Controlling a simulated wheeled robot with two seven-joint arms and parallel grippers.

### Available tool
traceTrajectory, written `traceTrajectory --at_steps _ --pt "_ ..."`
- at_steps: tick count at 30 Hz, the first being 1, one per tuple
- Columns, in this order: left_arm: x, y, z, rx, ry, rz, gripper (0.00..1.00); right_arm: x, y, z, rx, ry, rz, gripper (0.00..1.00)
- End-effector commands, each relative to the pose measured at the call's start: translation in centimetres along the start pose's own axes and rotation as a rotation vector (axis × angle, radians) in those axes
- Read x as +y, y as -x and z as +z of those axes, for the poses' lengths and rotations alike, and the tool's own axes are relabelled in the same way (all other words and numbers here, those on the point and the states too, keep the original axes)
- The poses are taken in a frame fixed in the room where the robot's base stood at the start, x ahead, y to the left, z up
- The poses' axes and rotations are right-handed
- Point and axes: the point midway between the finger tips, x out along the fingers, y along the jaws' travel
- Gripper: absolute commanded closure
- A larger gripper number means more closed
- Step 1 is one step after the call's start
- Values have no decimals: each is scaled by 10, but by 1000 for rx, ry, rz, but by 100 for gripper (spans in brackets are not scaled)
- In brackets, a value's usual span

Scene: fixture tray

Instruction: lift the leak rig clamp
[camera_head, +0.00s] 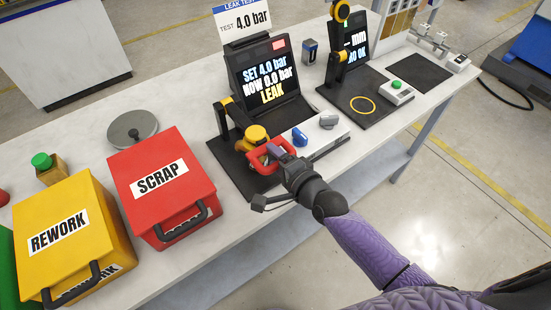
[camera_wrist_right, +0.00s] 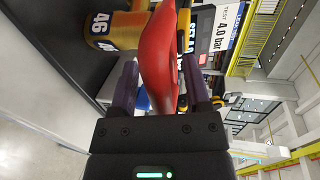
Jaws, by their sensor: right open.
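The leak rig (camera_head: 228,165) stands on the bench with a black base and a screen reading "SET 4.0 bar, NOW 0.0 bar, LEAK". The clamp's red handle (camera_head: 256,163) is at the front of the rig, low beside a brass-yellow part (camera_head: 256,133). My right gripper (camera_head: 277,151) is at the handle. In the right wrist view the red handle (camera_wrist_right: 157,55) lies between the two fingers of my open gripper (camera_wrist_right: 160,85); I cannot tell whether either touches it. The brass part, marked 46, also shows there (camera_wrist_right: 120,30). My left gripper is not in view.
A red SCRAP bin (camera_head: 150,170) and a yellow REWORK bin (camera_head: 60,215) stand left of the rig. A grey panel with blue and grey knobs (camera_head: 325,130) is close on the right. A second test station (camera_head: 365,105) stands further right.

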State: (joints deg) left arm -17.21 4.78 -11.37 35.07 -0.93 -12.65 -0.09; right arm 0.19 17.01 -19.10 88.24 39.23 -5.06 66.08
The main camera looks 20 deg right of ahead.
Motion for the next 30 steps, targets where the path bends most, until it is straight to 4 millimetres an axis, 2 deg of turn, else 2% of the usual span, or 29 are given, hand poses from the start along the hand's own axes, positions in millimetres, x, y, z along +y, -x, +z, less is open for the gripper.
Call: traceTrajectory --at_steps 7,8,16,30 --pt "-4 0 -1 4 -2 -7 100 0 -1 0 0 1 0 39" --pt "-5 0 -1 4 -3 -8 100 0 -1 0 0 1 0 43" --pt "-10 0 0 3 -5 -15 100 0 -1 0 0 1 2 100" --pt "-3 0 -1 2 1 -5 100 3 0 0 -1 1 10 100"
